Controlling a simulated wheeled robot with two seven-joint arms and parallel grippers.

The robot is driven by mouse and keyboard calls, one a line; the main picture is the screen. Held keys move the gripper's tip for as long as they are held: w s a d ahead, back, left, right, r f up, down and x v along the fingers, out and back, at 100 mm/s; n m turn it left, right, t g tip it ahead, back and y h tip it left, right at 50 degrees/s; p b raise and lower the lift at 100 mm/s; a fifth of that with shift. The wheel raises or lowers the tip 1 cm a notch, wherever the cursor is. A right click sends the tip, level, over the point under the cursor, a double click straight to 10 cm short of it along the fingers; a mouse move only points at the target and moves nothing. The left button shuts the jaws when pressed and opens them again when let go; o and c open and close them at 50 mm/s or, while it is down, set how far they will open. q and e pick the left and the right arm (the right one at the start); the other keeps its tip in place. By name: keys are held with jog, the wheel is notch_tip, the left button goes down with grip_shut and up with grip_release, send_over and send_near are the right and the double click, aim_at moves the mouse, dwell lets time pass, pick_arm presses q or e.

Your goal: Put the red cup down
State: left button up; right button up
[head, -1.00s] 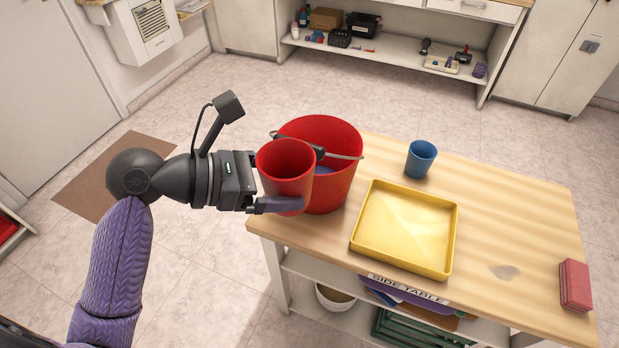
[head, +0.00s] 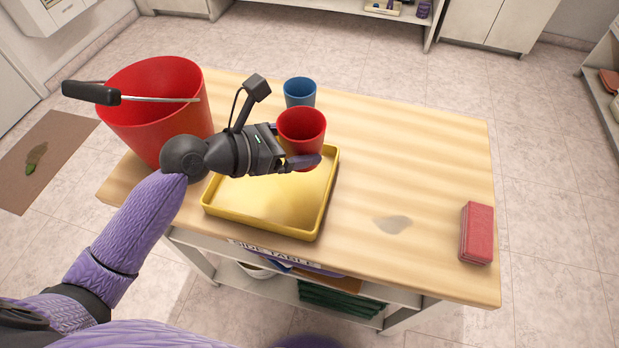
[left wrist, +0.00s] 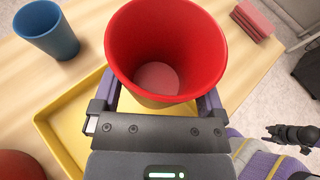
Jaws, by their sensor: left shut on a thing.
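The red cup (head: 301,128) is upright in the grip of my left gripper (head: 300,158). The gripper is shut on the cup's sides, with a finger showing along its lower front. The cup appears held above the back right part of the yellow tray (head: 322,215). In the left wrist view the red cup (left wrist: 165,50) looks empty inside, and the tray (left wrist: 62,145) shows below it. My right gripper (left wrist: 290,133) seems to be the small dark shape at the right of that view; its fingers are too small to read.
A blue cup (head: 299,91) stands behind the red cup. A red bucket (head: 155,105) with a handle stands at the table's left. A red sponge-like block (head: 477,232) lies at the right edge. The wooden table (head: 420,160) is clear to the right, except for a wet-looking patch (head: 392,224).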

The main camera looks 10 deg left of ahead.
pick_arm(q)
jog(key=f+b, duration=0.3)
jog(key=f, duration=0.2)
jog(key=f+b, duration=0.3)
jog(key=f, duration=0.2)
jog(key=shift+s+a, duration=0.15)
jog(key=shift+a, duration=0.05)
jog(key=shift+r, duration=0.25)
jog(key=shift+f, duration=0.1)
jog(key=o, duration=1)
jog(key=shift+o, duration=0.2)
pick_arm(e)
notch_tip(320, 180, down, 6)
jog(key=s, duration=0.1)
jog(key=shift+s+d+f+g, duration=0.15)
jog(key=shift+s+d+g, duration=0.15)
jog(key=shift+s, duration=0.1)
jog(key=shift+s, duration=0.15)
